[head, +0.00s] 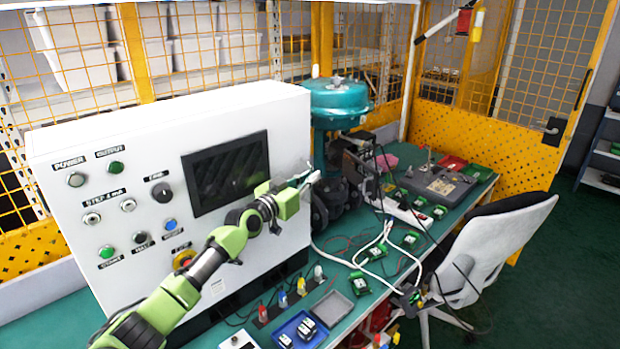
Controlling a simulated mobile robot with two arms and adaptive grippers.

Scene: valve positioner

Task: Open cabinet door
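A white control cabinet (130,160) with buttons, labelled knobs and a dark screen (226,172) stands on the green workbench at left. Its front face looks closed, with no visible gap. My green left arm reaches across the front from the lower left. My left gripper (308,181) is at the right edge of the front face, close to or touching it. Its fingers are small and pale here, and I cannot tell whether they are open or shut, or whether they hold anything. My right gripper is not in view.
A teal valve actuator (338,100) stands just right of the cabinet. Cables, small green boards and a grey case (436,185) cover the bench (335,258) to the right. An office chair (490,250) stands at the front right. Yellow mesh fencing (480,135) encloses the back.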

